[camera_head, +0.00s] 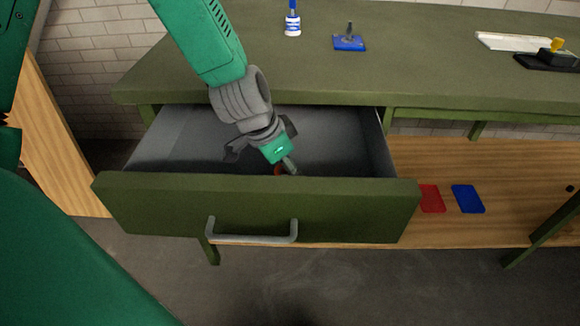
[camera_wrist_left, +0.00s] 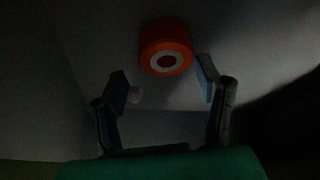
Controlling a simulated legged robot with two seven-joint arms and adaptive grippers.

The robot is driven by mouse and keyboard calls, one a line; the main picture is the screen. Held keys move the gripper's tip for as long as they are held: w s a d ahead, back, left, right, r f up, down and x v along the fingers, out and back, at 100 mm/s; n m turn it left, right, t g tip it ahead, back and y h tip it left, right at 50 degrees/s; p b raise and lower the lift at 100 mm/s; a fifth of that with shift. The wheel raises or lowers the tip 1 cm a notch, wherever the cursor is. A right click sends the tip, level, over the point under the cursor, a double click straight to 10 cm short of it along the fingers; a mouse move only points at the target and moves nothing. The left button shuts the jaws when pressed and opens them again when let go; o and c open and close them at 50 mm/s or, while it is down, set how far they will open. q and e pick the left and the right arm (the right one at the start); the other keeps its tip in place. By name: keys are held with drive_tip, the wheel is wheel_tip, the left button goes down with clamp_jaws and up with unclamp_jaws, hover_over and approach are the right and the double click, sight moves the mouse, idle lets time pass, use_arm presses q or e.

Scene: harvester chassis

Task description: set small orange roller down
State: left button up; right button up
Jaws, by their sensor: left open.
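The small orange roller (camera_wrist_left: 165,33) shows in the left wrist view as an orange cylinder with a white ring and a reddish centre on its end. It is inside the open drawer (camera_head: 255,200), and only a sliver of orange (camera_head: 277,170) shows in the head view. My left gripper (camera_head: 265,160) reaches down into the drawer. In the left wrist view its jaws (camera_wrist_left: 163,82) are apart, with the roller just beyond the fingertips and visible gaps on both sides. The drawer front and the gripper hide most of the roller in the head view. My right gripper is not in view.
The green workbench top (camera_head: 430,75) holds a white-and-blue bottle (camera_head: 292,24) and a blue-based part (camera_head: 349,43). A red pad (camera_head: 431,198) and a blue pad (camera_head: 467,198) lie on the lower wooden shelf.

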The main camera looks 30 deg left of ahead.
use_arm(q)
drive_tip(key=p+v, duration=0.4)
drive_tip(key=v, duration=0.8)
drive_tip(key=shift+r, duration=0.3)
drive_tip(key=shift+a, duration=0.4)
